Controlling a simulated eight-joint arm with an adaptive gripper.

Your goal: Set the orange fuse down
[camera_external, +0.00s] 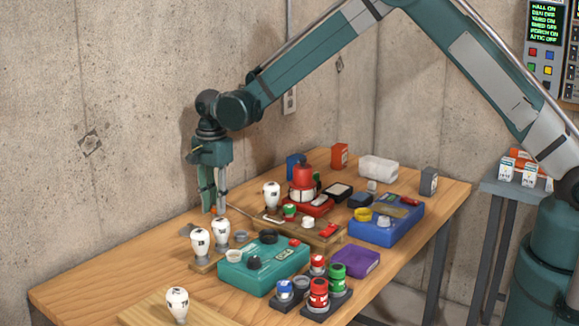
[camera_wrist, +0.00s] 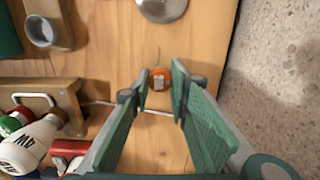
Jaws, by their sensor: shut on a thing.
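The orange fuse (camera_wrist: 160,79) shows in the wrist view between the tips of my gripper (camera_wrist: 160,85), with a pale label on its face. My gripper is shut on it. In the external view my gripper (camera_external: 214,203) points straight down, low over the back left part of the wooden table (camera_external: 75,291). The fuse is very small there and mostly hidden by the fingers. I cannot tell whether it touches the tabletop.
White labelled bulbs (camera_external: 200,243) stand in front of my gripper. A teal box (camera_external: 237,277) is nearer the camera. A wooden board (camera_external: 328,240) with parts on it lies to the right, and a blue box (camera_external: 385,235) beyond it. The concrete wall (camera_external: 90,190) is close behind.

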